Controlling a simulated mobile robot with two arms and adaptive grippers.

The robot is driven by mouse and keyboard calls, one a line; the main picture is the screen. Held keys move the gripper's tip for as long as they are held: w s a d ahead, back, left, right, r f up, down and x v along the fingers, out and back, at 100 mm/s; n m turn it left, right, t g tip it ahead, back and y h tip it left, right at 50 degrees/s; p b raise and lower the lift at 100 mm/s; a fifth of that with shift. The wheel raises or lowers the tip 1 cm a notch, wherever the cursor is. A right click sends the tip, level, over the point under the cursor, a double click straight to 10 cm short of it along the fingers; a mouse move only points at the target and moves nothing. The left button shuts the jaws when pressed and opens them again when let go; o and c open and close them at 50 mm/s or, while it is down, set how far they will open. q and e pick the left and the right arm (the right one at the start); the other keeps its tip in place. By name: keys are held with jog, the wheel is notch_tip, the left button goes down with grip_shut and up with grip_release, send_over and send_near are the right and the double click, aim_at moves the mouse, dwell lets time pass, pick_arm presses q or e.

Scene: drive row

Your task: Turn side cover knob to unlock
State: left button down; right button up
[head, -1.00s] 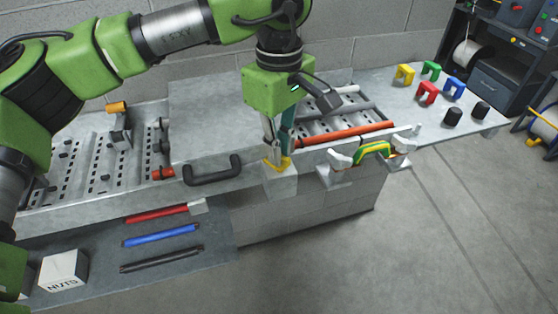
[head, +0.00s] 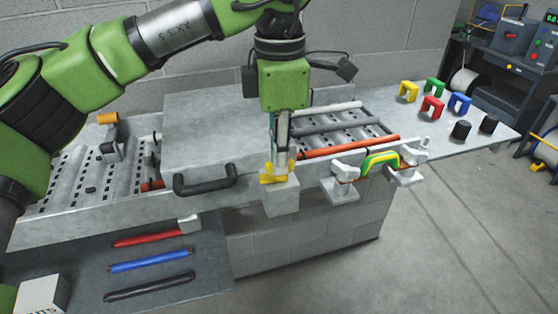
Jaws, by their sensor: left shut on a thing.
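My left gripper (head: 277,165) points straight down at the front edge of the conveyor row. It is shut on the yellow side cover knob (head: 275,177), which sits on a light grey block (head: 281,196) on the front rail. The fingers hide part of the knob. The grey side cover (head: 215,122), with a black handle (head: 205,180) on its front, lies just left of the gripper and looks closed. My right gripper is not in view.
Right of the knob, two white brackets flank a green and yellow belt (head: 381,162). Orange and grey rollers lie behind. Red, blue and black rods (head: 149,261) lie on a lower shelf. Coloured clips and black caps (head: 461,131) stand on the right table. Open floor is front right.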

pick_arm(q)
jog(key=shift+r+n, duration=0.1)
jog(key=shift+n, duration=0.7)
jog(key=shift+w+b, duration=0.1)
jog(key=shift+b, duration=0.2)
jog(key=c, duration=2.1)
grip_release()
jog(key=shift+d, duration=0.1)
jog(key=shift+c, duration=0.2)
notch_tip(320, 180, up, 12)
